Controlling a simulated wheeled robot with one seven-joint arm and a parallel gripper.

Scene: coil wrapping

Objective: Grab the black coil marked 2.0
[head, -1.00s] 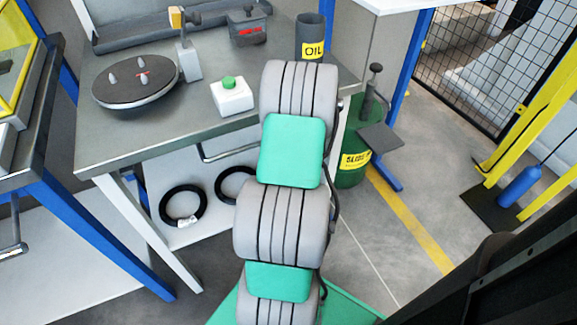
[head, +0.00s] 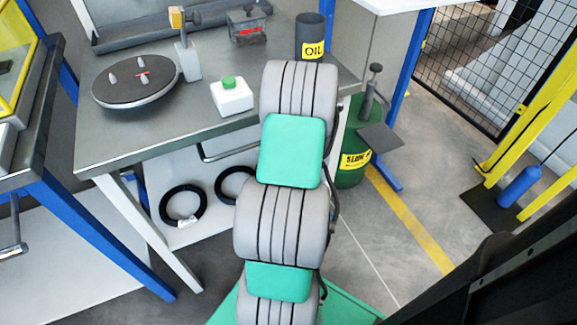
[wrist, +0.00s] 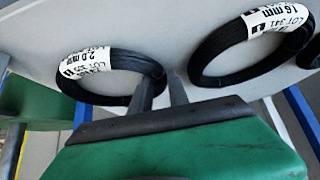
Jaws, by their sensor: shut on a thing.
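The black coil marked 2.0 mm (wrist: 108,80) is in the left half of the wrist view, with a white label on its upper left part. My gripper (wrist: 160,84) is shut on the right side of this coil's ring, with one finger on each side of it. In the head view my arm hides my gripper and the place where it holds the coil.
A black coil marked 1.6 mm (wrist: 245,48) lies close to the right of my fingers; another dark coil shows at the right edge. In the head view, two black coils (head: 183,205) rest on the pale shelf below the workbench (head: 150,140).

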